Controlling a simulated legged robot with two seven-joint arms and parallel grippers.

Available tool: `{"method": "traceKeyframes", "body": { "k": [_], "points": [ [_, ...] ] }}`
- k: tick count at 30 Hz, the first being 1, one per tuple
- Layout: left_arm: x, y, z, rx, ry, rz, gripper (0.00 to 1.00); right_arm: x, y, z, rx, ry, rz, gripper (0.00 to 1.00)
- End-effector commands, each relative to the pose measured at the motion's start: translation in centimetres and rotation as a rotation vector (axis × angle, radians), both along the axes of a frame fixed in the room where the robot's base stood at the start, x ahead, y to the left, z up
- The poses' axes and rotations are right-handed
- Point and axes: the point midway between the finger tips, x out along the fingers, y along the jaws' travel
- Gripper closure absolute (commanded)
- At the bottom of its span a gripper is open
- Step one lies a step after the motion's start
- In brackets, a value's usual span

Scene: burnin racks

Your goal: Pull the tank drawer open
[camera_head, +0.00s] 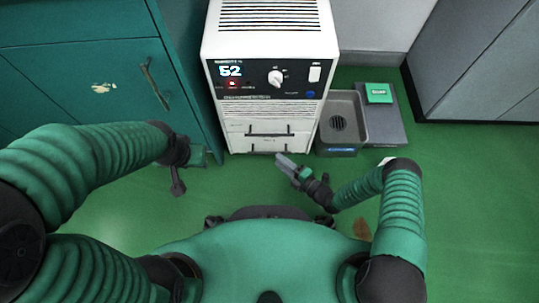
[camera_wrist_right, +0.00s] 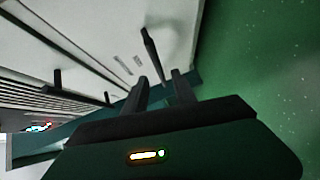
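A white dehumidifier (camera_head: 265,60) stands at the back middle. Its lower front has two stacked panels with dark bar handles, an upper handle (camera_head: 268,134) and a lower handle (camera_head: 264,152). Both panels look closed; I cannot tell which one is the tank drawer. My right gripper (camera_head: 281,160) is just in front of the lower handle. In the right wrist view its two fingers (camera_wrist_right: 160,88) are apart, with a dark handle post (camera_wrist_right: 150,42) just beyond them; contact is unclear. My left gripper (camera_head: 196,156) hangs to the left of the machine, its fingers unclear.
A grey basin with a drain (camera_head: 355,108) sits right of the machine, beside a grey slab (camera_head: 388,128) bearing a green box (camera_head: 378,92). A teal cabinet (camera_head: 100,65) stands on the left and a grey cabinet (camera_head: 480,65) on the right. Green floor (camera_head: 240,185) is open in front.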

Motion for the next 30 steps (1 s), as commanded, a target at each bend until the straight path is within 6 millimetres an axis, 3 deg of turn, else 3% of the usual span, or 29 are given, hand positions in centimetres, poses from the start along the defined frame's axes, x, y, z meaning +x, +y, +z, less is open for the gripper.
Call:
{"method": "traceKeyframes", "body": {
  "k": [1, 7, 18, 26, 30],
  "points": [
    [0.0, 0.0, -1.3, 0.000, 0.000, 0.000, 0.64, 0.8, 1.0, -0.8, 0.000, -0.002, 0.006, 0.67],
    [0.0, 0.0, -3.2, 0.000, 0.000, 0.000, 0.64, 3.6, 3.7, -1.2, -0.001, -0.002, 0.004, 0.67],
    [0.0, 0.0, -3.4, 0.000, 0.000, 0.000, 0.64, 4.5, 4.6, -0.9, 0.000, 0.000, 0.001, 0.67],
    [0.0, 0.0, -3.4, 0.000, 0.000, 0.000, 0.64, 4.4, 4.5, -0.9, 0.000, -0.001, 0.002, 0.99],
    [0.0, 0.0, -3.4, 0.000, 0.000, 0.000, 0.64, 4.4, 4.5, -0.9, -0.001, 0.000, 0.002, 1.00]
  ]
}}
